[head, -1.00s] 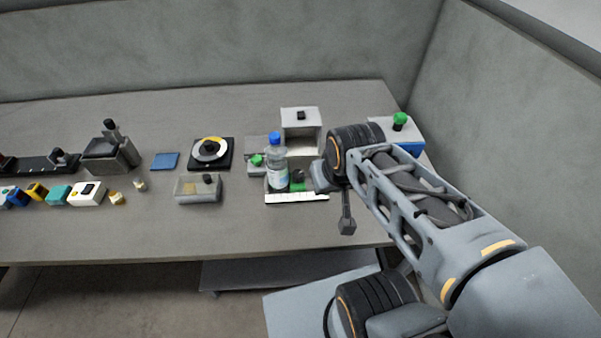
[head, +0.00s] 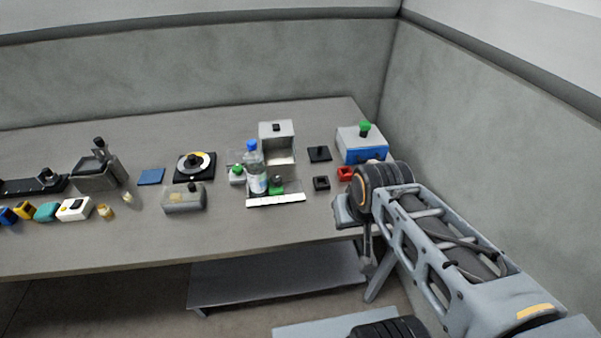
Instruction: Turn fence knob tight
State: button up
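Several knobs show in the head view, and I cannot tell which is the fence knob. A green block with a dark top (head: 277,185) sits behind a white strip (head: 276,200), right of a clear bottle with a blue cap (head: 257,172). A small green knob (head: 237,169) is left of the bottle. A larger green knob (head: 364,128) tops a blue and white box (head: 361,147). My gripper (head: 368,262) hangs near the table's front right edge, right of the bottle and strip and apart from them. Its fingers are small and partly hidden.
A grey open-fronted box (head: 277,139) stands behind the bottle. A red part (head: 345,174) and black square pieces (head: 320,153) lie right of it. A black disc unit (head: 195,165) and metal block (head: 183,200) are left. A wall closes the right side.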

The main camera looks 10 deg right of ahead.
aim_at(275, 180)
jog(key=z, duration=0.75)
jog(key=i, duration=0.5)
jog(key=u, duration=1.5)
